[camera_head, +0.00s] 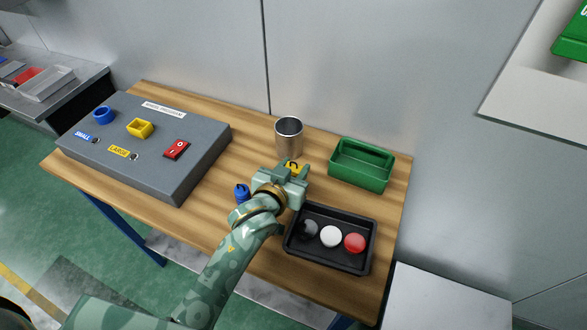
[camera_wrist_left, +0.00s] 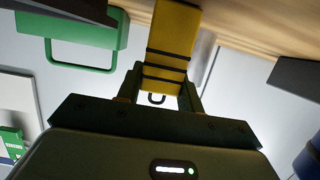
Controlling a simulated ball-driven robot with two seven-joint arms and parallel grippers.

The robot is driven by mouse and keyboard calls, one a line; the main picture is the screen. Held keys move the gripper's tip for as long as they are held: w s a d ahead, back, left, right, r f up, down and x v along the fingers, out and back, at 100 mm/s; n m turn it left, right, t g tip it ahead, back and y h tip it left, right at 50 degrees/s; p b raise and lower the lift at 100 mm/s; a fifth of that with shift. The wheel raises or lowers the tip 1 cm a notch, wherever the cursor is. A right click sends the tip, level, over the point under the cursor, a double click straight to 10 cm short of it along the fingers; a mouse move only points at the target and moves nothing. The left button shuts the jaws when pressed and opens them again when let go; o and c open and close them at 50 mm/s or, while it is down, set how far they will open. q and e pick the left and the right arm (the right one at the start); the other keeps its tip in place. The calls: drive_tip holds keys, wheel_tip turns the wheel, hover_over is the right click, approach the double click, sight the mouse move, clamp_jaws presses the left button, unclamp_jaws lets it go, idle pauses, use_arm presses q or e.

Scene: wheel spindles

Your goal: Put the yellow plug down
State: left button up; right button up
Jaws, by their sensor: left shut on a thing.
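My left gripper (camera_head: 287,176) is shut on the yellow plug (camera_head: 293,167), just in front of the metal cup. In the left wrist view the yellow plug (camera_wrist_left: 174,32) stands out from between the jaws, with dark bands across it. The gripper hides part of the plug in the head view. Whether the plug touches the wooden table (camera_head: 205,200) cannot be told. My right gripper is not in view.
A grey panel (camera_head: 95,155) with blue and yellow sockets and a red switch (camera_head: 176,149) stands left. A blue plug (camera_head: 241,191) is beside my wrist. The metal cup (camera_head: 288,136), green bin (camera_head: 361,178) and black tray (camera_head: 318,267) with balls are close by.

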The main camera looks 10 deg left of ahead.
use_arm(q)
drive_tip(key=o, duration=1)
drive_tip(key=shift+f, duration=0.15)
drive_tip(key=shift+r, duration=0.25)
drive_tip(key=p+v, duration=0.2)
drive_tip(key=v, duration=1)
